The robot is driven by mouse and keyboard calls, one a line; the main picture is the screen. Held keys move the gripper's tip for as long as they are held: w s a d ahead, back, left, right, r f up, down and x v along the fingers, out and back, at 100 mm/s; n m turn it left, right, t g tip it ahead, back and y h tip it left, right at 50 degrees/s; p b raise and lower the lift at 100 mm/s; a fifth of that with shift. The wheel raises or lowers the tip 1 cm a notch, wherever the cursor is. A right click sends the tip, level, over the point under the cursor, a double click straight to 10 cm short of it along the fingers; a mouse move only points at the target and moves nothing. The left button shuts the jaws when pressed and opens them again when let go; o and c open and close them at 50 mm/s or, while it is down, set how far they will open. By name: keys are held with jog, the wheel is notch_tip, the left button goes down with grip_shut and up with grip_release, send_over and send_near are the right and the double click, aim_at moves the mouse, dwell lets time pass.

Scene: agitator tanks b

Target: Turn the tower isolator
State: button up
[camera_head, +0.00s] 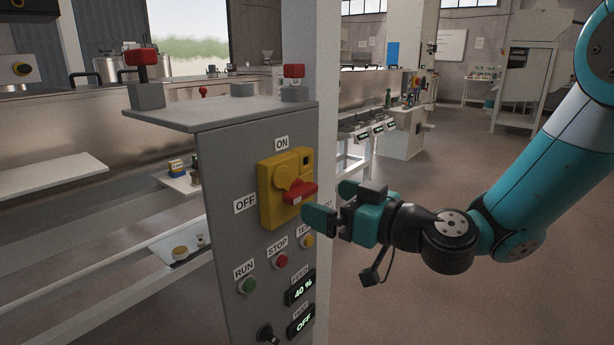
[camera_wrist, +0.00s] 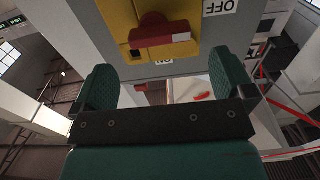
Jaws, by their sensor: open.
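The tower isolator is a yellow box (camera_head: 270,205) with a red handle (camera_head: 299,193) on the front of a grey panel, with an ON label above it and an OFF label to its left. In the wrist view the red handle (camera_wrist: 158,40) lies crosswise at top centre, its pale-marked end towards the OFF label. My gripper (camera_head: 333,204) is open and empty, just in front and to the right of the handle. In the wrist view its green fingers (camera_wrist: 160,72) are spread wider than the handle, which appears beyond them. I see no contact.
Below the isolator are a green RUN button (camera_head: 247,285), a red STOP button (camera_head: 281,261), a yellow button (camera_head: 307,241) and displays. A grey shelf (camera_head: 215,112) with red-topped fittings juts out above. Open floor (camera_head: 440,270) lies to the right.

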aim_at(307, 193)
jog(key=p+x, duration=0.1)
jog(key=x, duration=0.4)
jog(key=shift+w+a+p, duration=0.2)
jog(key=shift+a+p, duration=0.1)
jog(key=shift+p, duration=0.1)
jog(key=c, duration=0.8)
